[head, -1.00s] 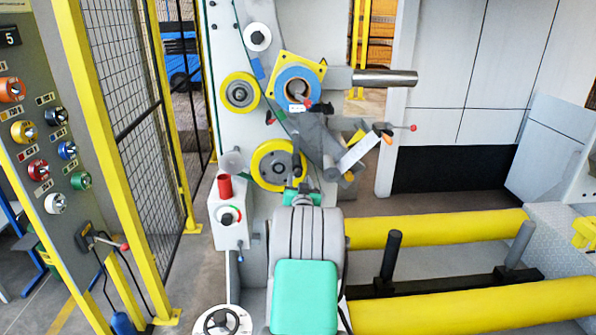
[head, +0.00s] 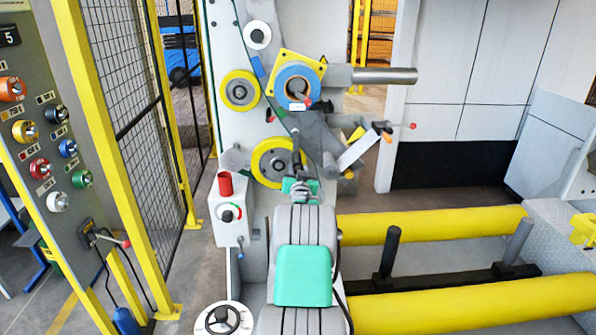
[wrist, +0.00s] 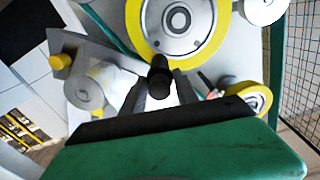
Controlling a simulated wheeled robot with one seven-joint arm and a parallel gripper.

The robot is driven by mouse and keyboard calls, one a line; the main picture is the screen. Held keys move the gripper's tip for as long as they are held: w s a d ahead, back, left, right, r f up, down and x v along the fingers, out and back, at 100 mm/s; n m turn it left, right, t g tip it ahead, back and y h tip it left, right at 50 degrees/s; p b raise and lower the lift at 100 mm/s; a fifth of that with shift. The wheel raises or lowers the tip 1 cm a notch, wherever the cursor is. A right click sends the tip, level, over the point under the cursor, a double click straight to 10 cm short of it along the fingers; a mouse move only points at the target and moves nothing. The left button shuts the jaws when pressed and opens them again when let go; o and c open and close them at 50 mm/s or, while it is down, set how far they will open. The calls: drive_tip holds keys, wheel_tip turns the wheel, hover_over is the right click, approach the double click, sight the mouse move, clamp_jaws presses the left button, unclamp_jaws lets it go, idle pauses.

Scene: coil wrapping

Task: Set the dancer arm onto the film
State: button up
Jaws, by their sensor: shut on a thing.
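My gripper (head: 299,165) is in front of the lower yellow-rimmed roller (head: 262,163). In the wrist view, my gripper (wrist: 161,93) is shut on a black round-ended handle (wrist: 160,68), which I take to be the dancer arm's. The rest of the dancer arm is hard to make out behind my gripper. A dark green strip, probably the film (head: 283,115), slants down from the upper left past the blue-ringed roll (head: 297,72). It also shows in the wrist view (wrist: 104,28). I cannot tell whether the dancer arm touches it.
A grey cylinder (head: 235,158) stands left of the lower roller. A grey bracket with a white bar (head: 360,152) juts out to the right. Yellow rollers (head: 430,227) lie at the lower right; a mesh fence (head: 135,100) is left.

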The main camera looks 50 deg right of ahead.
clamp_jaws()
idle(0.9)
